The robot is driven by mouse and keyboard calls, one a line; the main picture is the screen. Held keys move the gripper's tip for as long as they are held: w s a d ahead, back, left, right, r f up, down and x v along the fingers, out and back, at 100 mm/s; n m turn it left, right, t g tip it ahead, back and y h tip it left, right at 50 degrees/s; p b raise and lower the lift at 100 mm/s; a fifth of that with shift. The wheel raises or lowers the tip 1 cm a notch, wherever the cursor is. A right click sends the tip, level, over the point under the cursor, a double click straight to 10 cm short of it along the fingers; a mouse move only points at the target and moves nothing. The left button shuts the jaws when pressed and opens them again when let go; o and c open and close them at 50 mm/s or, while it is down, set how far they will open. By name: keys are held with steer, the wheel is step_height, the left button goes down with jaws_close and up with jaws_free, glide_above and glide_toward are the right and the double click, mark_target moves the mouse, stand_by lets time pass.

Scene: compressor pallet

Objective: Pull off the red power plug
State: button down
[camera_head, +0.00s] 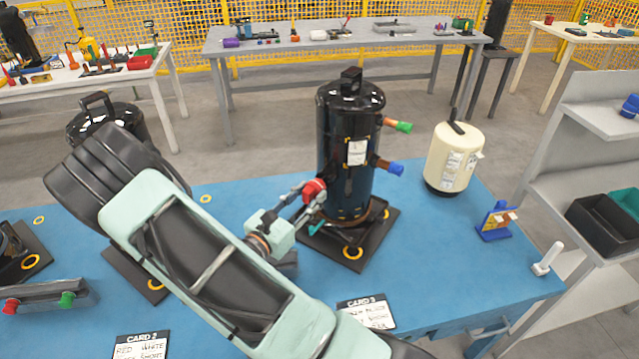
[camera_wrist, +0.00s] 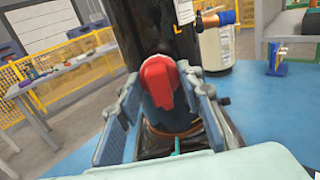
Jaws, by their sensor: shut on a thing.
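The red power plug (camera_head: 314,190) sits low on the left side of the tall black compressor (camera_head: 338,130). In the wrist view the red plug (camera_wrist: 158,84) is between the two fingers, in front of the black compressor body (camera_wrist: 150,30). My gripper (camera_head: 304,196) reaches in from the left and is shut on the plug. The fingers (camera_wrist: 158,95) also show in the wrist view, one on each side of it. The plug looks close against the compressor; I cannot tell whether it is still seated, as its back side is hidden.
The compressor stands on a black base plate (camera_head: 345,250) on the blue table (camera_head: 450,260). Green (camera_head: 403,127) and blue (camera_head: 396,169) caps stick out on its right. A cream tank (camera_head: 453,158) stands farther right. A second black compressor (camera_head: 100,112) stands left, behind my arm. Cards lie at the front.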

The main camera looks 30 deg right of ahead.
steer(key=shift+v, duration=1.35)
steer(key=shift+a, duration=0.1)
